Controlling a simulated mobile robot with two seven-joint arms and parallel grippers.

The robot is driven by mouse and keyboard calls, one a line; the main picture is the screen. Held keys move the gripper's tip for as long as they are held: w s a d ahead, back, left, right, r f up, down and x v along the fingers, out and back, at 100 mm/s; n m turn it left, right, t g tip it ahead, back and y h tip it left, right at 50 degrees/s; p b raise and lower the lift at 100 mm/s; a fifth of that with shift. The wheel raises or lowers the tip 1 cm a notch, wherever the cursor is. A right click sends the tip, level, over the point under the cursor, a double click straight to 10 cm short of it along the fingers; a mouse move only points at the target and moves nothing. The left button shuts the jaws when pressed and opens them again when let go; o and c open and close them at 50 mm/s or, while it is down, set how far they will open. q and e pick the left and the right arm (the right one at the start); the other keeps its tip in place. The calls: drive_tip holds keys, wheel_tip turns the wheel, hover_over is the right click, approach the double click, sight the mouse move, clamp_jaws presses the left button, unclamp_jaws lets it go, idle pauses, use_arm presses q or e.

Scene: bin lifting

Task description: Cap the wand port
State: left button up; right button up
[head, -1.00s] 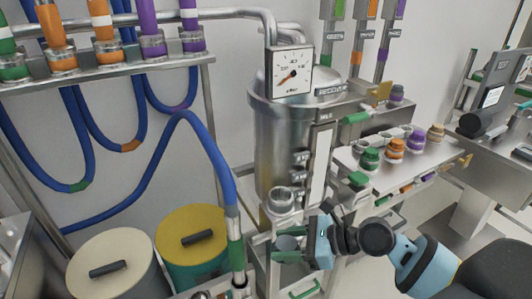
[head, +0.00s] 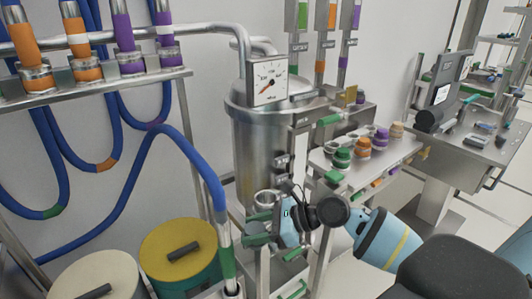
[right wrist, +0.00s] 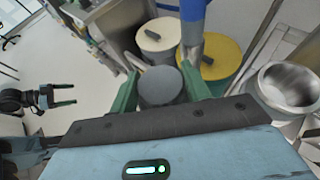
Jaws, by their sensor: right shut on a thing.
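My right gripper (head: 258,233) is shut on a round grey cap (right wrist: 160,87), which sits between its green fingers in the right wrist view. In the head view the gripper and cap (head: 257,226) are just below and in front of a round steel port (head: 265,197) low on the steel tank. This port, likely the wand port, shows as an open steel cup (right wrist: 288,85) at the right of the right wrist view, apart from the cap. My left gripper (right wrist: 66,94) shows at the left of that view, empty with its fingers apart.
A yellow-lidded bin (head: 180,250) and a cream-lidded bin (head: 100,278) stand at the lower left. A blue hose (head: 205,165) drops between them and the gripper. A shelf (head: 385,150) with coloured caps is right of the tank (head: 260,150).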

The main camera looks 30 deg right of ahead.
use_arm(q)
drive_tip(key=shift+w+a+r, duration=0.1)
drive_tip(key=shift+w+r, duration=0.2)
use_arm(e)
drive_tip(key=w+d+r+m+t+h, duration=0.1)
drive_tip(key=w+d+r, duration=0.9)
drive_tip(key=w+r, duration=0.1)
drive_tip(key=shift+w+r+m, duration=0.15)
drive_tip(key=shift+r+m, duration=0.15)
drive_tip(key=shift+r, duration=0.4)
drive_tip(key=shift+d, duration=0.1)
use_arm(q)
drive_tip(key=shift+w+r, duration=0.1)
drive_tip(key=shift+r, duration=0.1)
use_arm(e)
drive_tip(key=shift+t, duration=0.3)
wheel_tip(320, 180, down, 5)
drive_tip(key=shift+f, duration=0.1)
use_arm(q)
drive_tip(key=shift+f, duration=0.1)
use_arm(e)
drive_tip(key=shift+f, duration=0.15)
